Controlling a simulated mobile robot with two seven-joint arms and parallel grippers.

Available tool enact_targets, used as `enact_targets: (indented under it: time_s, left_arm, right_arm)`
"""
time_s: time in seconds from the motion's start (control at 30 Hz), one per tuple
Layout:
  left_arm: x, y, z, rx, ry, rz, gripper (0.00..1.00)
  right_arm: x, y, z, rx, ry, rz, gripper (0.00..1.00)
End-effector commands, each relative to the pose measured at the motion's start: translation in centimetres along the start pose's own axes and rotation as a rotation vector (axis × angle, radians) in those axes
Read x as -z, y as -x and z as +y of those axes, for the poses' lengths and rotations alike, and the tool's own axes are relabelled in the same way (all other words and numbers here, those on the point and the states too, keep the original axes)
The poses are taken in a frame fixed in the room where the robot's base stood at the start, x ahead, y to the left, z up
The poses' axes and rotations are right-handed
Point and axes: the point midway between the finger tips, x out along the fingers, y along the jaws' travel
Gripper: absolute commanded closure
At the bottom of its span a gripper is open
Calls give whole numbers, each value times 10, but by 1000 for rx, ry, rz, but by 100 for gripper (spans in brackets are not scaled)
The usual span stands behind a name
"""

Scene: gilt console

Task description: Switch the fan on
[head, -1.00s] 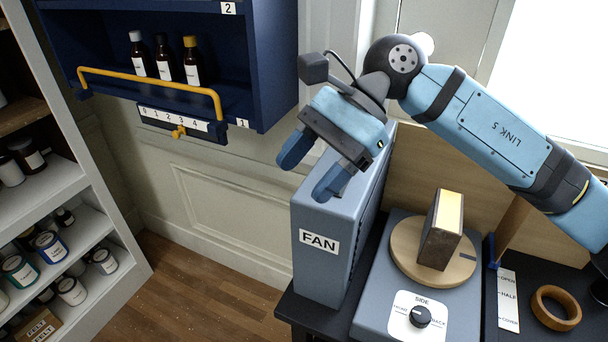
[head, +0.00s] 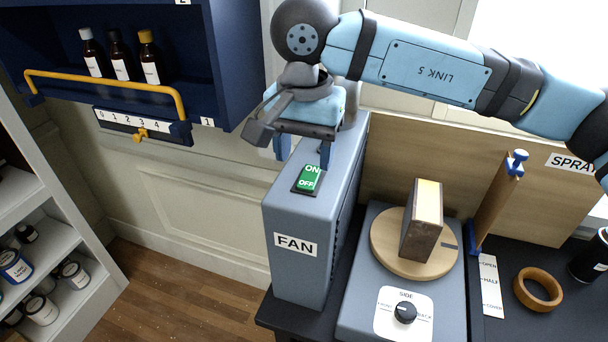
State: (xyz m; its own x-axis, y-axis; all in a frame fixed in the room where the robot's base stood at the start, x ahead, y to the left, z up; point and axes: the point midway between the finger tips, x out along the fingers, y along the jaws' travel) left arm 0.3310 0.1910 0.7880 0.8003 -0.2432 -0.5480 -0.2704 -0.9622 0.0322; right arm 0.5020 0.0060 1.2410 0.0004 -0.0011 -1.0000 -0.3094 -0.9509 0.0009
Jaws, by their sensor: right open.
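The fan (head: 296,273) is a tall blue-grey box labelled FAN at the left end of the black bench. On its top is a green rocker switch (head: 309,179) marked ON at the far end and OFF at the near end. My right gripper (head: 303,156) is above the far part of the fan's top, just beyond the switch, with its blue fingers pointing down. It is open and empty. One finger is close to the ON end; I cannot tell whether it touches. My left gripper is not in view.
Right of the fan stands a grey unit (head: 362,318) with a SIDE knob (head: 405,312) and a round wooden turntable (head: 385,248) bearing a block (head: 422,220). A wooden ring (head: 538,289) lies farther right. A navy wall cabinet (head: 235,75) holds bottles at upper left.

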Motion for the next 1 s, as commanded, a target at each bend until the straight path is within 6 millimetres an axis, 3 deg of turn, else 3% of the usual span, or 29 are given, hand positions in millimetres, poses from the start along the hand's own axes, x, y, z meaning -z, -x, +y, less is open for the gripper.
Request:
enact_targets:
  time_s: [0.1,0.3,0.7,0.93,1.0]
  left_arm:
    - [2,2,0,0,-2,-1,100]
    - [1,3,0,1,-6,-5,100]
    - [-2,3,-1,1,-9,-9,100]
    - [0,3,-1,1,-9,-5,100]
    - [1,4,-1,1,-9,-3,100]
  right_arm:
    - [0,-23,0,-2,0,-3,43]
    - [-1,-48,0,0,1,-2,43]
    - [0,-56,0,1,1,-1,43]
    - [0,-56,0,1,0,-1,92]
    - [0,-56,0,1,0,-1,92]
